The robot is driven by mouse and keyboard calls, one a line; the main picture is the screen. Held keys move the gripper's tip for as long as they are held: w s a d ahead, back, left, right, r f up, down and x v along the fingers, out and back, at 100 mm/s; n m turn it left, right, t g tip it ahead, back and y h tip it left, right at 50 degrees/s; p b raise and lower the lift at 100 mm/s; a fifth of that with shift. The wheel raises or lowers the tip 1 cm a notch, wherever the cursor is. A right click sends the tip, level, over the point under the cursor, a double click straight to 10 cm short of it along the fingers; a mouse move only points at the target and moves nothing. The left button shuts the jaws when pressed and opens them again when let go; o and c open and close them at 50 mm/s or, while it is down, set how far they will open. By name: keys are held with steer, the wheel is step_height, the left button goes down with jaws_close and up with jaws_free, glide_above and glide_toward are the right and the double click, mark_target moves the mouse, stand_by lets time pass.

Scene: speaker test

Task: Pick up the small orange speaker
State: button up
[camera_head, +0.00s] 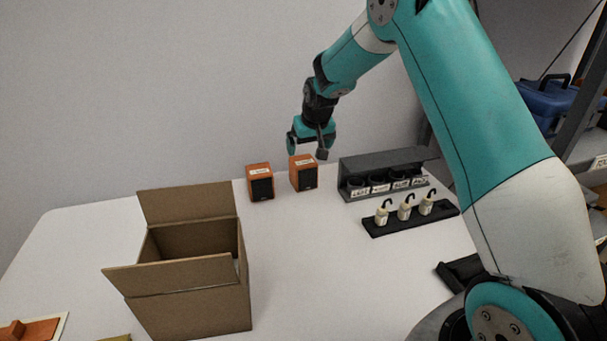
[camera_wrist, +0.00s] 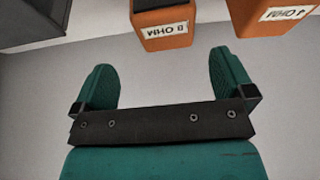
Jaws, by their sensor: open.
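Two orange speakers with black fronts and white top labels stand upright on the white table, the left speaker (camera_head: 260,183) and the right speaker (camera_head: 304,174). They look about the same size. In the wrist view the right speaker (camera_wrist: 165,36) has a label that seems to read 8 OHM, and the left speaker (camera_wrist: 262,26) one that seems to read 4 OHM. My gripper (camera_head: 306,148) is open and empty, above and close to the right speaker. In the wrist view its two green fingers (camera_wrist: 165,85) are spread, with the right speaker ahead of the gap between them.
A dark grey rack (camera_head: 382,164) with labelled cups stands right of the speakers. A black strip (camera_head: 411,220) with three small pale hooked items lies before it. An open cardboard box (camera_head: 190,312) stands at front left. The table centre is clear. A wall rises behind.

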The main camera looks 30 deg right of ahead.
mark_target(304, 161)
steer(key=x, duration=0.3)
steer(key=shift+f, duration=0.3)
steer(key=shift+s+a+p+x, duration=0.15)
steer(key=shift+a+p+x, duration=0.05)
steer(key=shift+x, duration=1.2)
steer(key=shift+s+a+p+x, duration=0.1)
steer(key=shift+a+p+x, duration=0.1)
steer(key=shift+x, duration=1.15)
steer(key=shift+f, duration=0.1)
steer(key=c, duration=1.2)
steer(key=shift+c, duration=0.5)
steer(key=shift+r, duration=0.2)
